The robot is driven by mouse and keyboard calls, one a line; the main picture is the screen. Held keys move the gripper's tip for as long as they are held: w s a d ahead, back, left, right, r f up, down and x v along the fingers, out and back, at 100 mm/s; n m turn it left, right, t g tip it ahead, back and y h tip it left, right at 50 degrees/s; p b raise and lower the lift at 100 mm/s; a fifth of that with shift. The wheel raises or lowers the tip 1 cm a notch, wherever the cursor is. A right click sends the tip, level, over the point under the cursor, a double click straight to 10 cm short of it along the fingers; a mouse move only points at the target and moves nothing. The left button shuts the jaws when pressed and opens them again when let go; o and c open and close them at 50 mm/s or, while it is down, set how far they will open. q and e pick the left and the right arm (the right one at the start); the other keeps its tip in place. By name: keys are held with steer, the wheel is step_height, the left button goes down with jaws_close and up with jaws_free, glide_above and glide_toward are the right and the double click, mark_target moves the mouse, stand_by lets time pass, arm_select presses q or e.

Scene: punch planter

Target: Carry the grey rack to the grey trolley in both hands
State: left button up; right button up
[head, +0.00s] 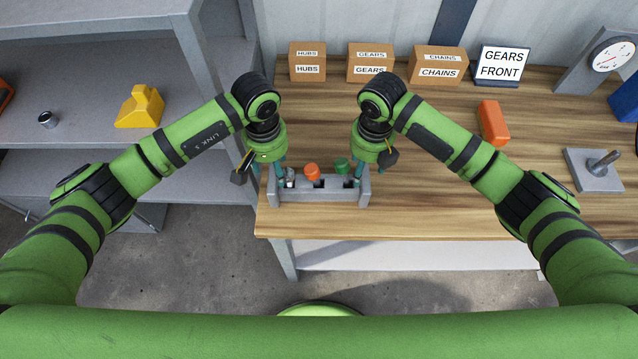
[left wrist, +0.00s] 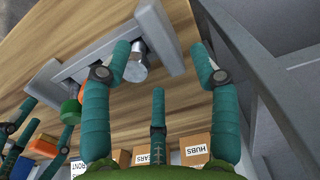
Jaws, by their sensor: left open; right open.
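The grey rack (head: 325,198) stands on the wooden bench near its front edge. It holds a silver metal part at its left, an orange-topped part (head: 312,171) in the middle and a green-topped part (head: 341,165) at its right. My left gripper (head: 281,178) is open, pointing down at the rack's left end. In the left wrist view its teal fingers (left wrist: 162,60) are spread around the rack's end wall (left wrist: 158,32), beside the silver part (left wrist: 136,66). My right gripper (head: 366,172) is open at the rack's right end; its fingertips are partly hidden.
A grey shelf unit (head: 90,130) with a yellow block (head: 140,106) stands left of the bench. Labelled boxes (head: 370,62) line the bench's back. An orange block (head: 493,122) and a grey plate with a peg (head: 594,172) lie to the right. Bench between is clear.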

mark_target(275, 177)
arm_select(q)
steer(key=f, duration=0.3)
steer(key=shift+s+f, duration=0.25)
steer(key=shift+s, duration=0.05)
arm_select(e)
steer(key=f, duration=0.3)
steer(key=shift+s+f, duration=0.2)
steer(key=shift+s, duration=0.1)
arm_select(q)
steer(key=shift+w+f, duration=0.2)
steer(key=shift+f, duration=0.45)
arm_select(e)
steer(key=shift+w+f, duration=0.2)
steer(key=shift+f, duration=0.45)
steer(key=shift+s, duration=0.1)
arm_select(q)
steer(key=shift+s, duration=0.1)
jaws_close()
arm_select(e)
jaws_close()
arm_select(q)
steer(key=shift+r, duration=0.15)
arm_select(e)
steer(key=shift+r, duration=0.15)
